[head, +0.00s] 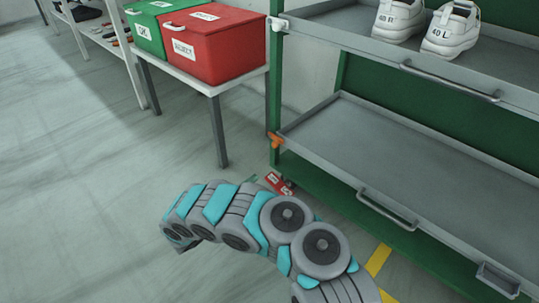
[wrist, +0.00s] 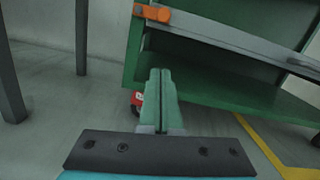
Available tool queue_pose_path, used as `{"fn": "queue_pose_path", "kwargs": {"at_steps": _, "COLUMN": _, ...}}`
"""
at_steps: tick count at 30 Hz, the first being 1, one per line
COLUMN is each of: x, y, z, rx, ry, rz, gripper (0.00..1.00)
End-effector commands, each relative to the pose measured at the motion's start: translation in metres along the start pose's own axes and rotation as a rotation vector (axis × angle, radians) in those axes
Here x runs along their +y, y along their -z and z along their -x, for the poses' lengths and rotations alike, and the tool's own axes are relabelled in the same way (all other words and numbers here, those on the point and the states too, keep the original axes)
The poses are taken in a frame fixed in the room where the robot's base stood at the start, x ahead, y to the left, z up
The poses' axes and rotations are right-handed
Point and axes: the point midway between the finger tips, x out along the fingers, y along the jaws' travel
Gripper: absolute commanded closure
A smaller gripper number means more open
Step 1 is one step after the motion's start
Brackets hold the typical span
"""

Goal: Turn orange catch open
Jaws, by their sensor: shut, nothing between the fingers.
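The orange catch (head: 275,140) sits on the green post at the near left corner of the rack's lower grey tray (head: 400,158). In the wrist view the orange catch (wrist: 152,13) lies across the corner at the top, roughly level, with the tray (wrist: 225,35) running right from it. My gripper (wrist: 160,72) is shut and empty, its two green fingers together. The fingertips show below the catch in the wrist view, apart from it. In the head view my arm hides most of the gripper.
A white catch (head: 278,24) sits at the upper tray's corner, and white shoes (head: 450,29) stand on that tray. A side table (head: 213,88) with a red bin (head: 215,48) and a green bin (head: 147,25) stands left of the rack. The floor at left is clear.

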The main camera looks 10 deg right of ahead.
Motion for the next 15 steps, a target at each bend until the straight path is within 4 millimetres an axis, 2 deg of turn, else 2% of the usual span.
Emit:
{"fn": "queue_pose_path", "kwargs": {"at_steps": 5, "x": 0.0, "y": 0.0, "z": -0.004, "rx": 0.0, "ry": 0.001, "rz": 0.0, "gripper": 1.0}}
{"fn": "queue_pose_path", "kwargs": {"at_steps": 8, "x": 0.0, "y": 0.0, "z": -0.013, "rx": -0.001, "ry": 0.002, "rz": -0.001, "gripper": 1.0}}
{"fn": "queue_pose_path", "kwargs": {"at_steps": 15, "x": -0.001, "y": 0.001, "z": -0.058, "rx": 0.002, "ry": 0.005, "rz": -0.001, "gripper": 1.0}}
